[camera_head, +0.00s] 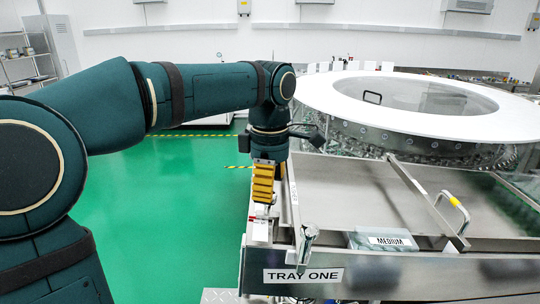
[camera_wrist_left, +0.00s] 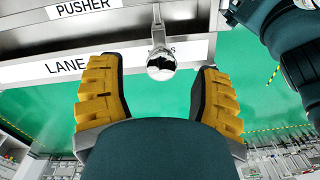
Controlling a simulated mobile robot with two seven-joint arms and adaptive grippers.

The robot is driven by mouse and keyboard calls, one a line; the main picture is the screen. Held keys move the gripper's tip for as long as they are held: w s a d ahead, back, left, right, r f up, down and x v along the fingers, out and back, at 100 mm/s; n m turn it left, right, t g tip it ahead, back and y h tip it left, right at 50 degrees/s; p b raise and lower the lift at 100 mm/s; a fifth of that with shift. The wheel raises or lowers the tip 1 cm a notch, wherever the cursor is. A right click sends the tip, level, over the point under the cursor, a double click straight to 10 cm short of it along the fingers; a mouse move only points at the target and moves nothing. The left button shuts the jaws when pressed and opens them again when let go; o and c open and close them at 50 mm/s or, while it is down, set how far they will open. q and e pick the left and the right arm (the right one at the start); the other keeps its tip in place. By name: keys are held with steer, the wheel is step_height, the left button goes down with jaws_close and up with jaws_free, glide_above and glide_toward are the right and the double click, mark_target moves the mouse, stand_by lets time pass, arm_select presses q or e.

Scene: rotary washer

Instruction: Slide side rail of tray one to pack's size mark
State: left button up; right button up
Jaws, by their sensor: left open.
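Tray one (camera_head: 352,272) is a steel tray with a "TRAY ONE" label at its front left. A pack labelled "MEDIUM" (camera_head: 385,241) sits inside near the front. A slim metal bar along the tray's left side, perhaps the side rail (camera_head: 292,195), runs toward a round-ended metal knob (camera_head: 308,236). My left gripper (camera_head: 263,188) points down beside the tray's left edge. In the left wrist view its yellow fingers (camera_wrist_left: 157,76) are open, with a round knob (camera_wrist_left: 160,64) showing between them, apparently not gripped. Size marks cannot be read; my right gripper is out of view.
A slanted metal bar (camera_head: 425,197) with a yellow-ended handle (camera_head: 453,206) crosses the tray. The large white-rimmed rotary washer (camera_head: 400,121) stands behind it. "PUSHER" (camera_wrist_left: 81,9) and partly hidden "LANE" (camera_wrist_left: 66,67) labels show in the wrist view. Green floor (camera_head: 160,205) lies clear left.

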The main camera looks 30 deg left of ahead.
arm_select(q)
step_height(320, 180, up, 10)
steer(key=shift+f, duration=0.25)
steer(key=shift+w, duration=0.1)
stand_by(0.5)
